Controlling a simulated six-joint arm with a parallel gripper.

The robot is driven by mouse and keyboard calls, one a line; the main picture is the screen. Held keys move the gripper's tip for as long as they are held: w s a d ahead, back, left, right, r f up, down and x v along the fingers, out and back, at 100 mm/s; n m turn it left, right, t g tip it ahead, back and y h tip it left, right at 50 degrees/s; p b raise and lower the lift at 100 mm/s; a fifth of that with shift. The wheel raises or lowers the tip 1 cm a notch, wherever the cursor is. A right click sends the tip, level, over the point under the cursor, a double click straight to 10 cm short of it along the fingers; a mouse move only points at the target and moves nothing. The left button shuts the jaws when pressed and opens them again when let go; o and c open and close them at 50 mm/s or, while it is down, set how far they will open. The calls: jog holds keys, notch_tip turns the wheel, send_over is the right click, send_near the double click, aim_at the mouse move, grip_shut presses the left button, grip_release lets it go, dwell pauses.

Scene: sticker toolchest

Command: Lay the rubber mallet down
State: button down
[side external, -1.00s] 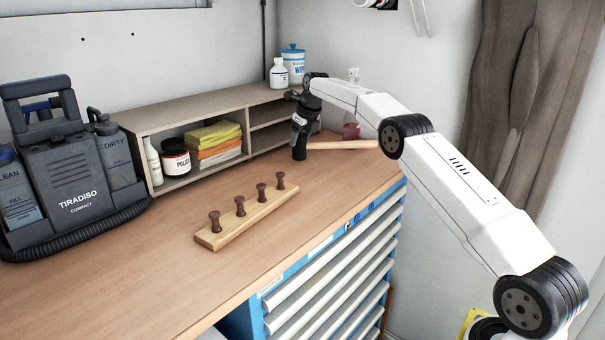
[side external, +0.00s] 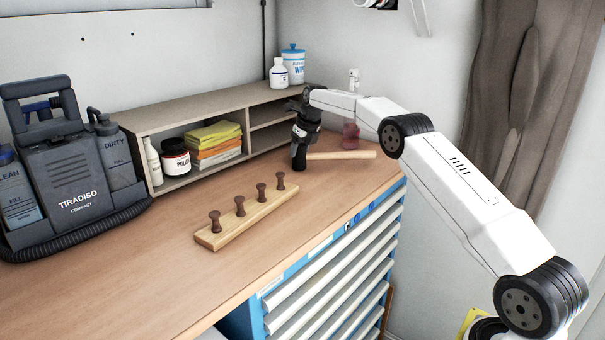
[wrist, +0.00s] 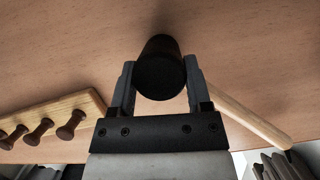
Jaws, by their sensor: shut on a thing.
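The rubber mallet has a black cylindrical head and a pale wooden handle (side external: 342,155). My gripper (side external: 300,143) points down at the far right part of the bench and is shut on the black head. In the wrist view the head (wrist: 160,70) sits between the two fingers of my gripper (wrist: 158,85), end face toward the camera. The handle (wrist: 250,115) runs off to the lower right there. In the side view it points right, roughly level, low over the bench top (side external: 130,275). I cannot tell whether the head touches the bench.
A wooden peg rail (side external: 250,217) with several brown pegs lies left of the mallet. A shelf unit (side external: 200,108) with bottles and folded cloths stands behind. A grey TIRADISO machine (side external: 70,175) is at the left. Clear bench lies in front of the rail.

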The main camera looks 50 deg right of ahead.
grip_release()
jog(key=v, duration=1.2)
jog(key=shift+r, duration=0.1)
jog(key=shift+a, duration=0.1)
dwell(0.5)
